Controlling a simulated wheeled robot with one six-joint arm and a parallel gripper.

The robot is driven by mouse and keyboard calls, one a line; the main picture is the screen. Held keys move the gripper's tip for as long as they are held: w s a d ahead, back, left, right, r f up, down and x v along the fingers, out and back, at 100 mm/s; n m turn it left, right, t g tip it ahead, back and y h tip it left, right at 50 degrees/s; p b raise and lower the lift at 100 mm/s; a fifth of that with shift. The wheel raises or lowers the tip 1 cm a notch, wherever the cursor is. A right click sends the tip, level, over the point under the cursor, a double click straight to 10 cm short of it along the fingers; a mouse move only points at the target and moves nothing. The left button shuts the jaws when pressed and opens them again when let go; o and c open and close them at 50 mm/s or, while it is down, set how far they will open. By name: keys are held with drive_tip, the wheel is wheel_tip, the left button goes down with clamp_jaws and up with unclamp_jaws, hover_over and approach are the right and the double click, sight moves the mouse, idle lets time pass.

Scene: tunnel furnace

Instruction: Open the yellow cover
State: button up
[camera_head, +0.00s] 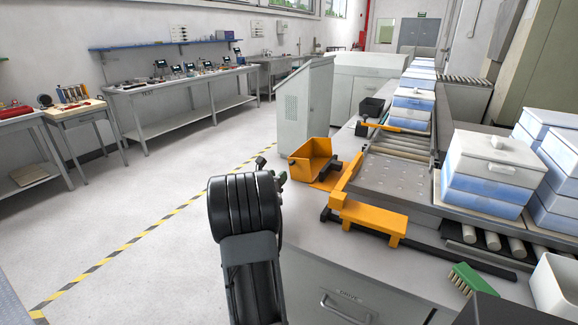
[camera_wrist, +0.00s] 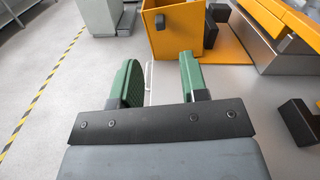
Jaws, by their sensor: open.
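A yellow-orange cover (camera_head: 311,158) with a dark knob stands at the edge of the grey bench. In the wrist view the cover (camera_wrist: 174,32) is a box shape at the top middle, with dark blocks on it. I cannot tell how its hinge sits. My gripper (camera_head: 270,170) is beside the bench, just left of the cover, partly hidden behind my black arm. In the wrist view my gripper (camera_wrist: 158,62) has its green fingers spread and empty, with the cover ahead of the fingertips and apart from them.
A yellow bracket (camera_head: 370,215) and a perforated metal plate (camera_head: 398,178) lie right of the cover. Blue-and-white boxes (camera_head: 492,168) stand on the roller line. The floor (camera_head: 135,205) on the left is clear, with a striped line.

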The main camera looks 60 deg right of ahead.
sight(290, 164)
drive_tip(key=d, duration=0.8)
drive_tip(key=shift+d+p, duration=0.35)
clamp_jaws()
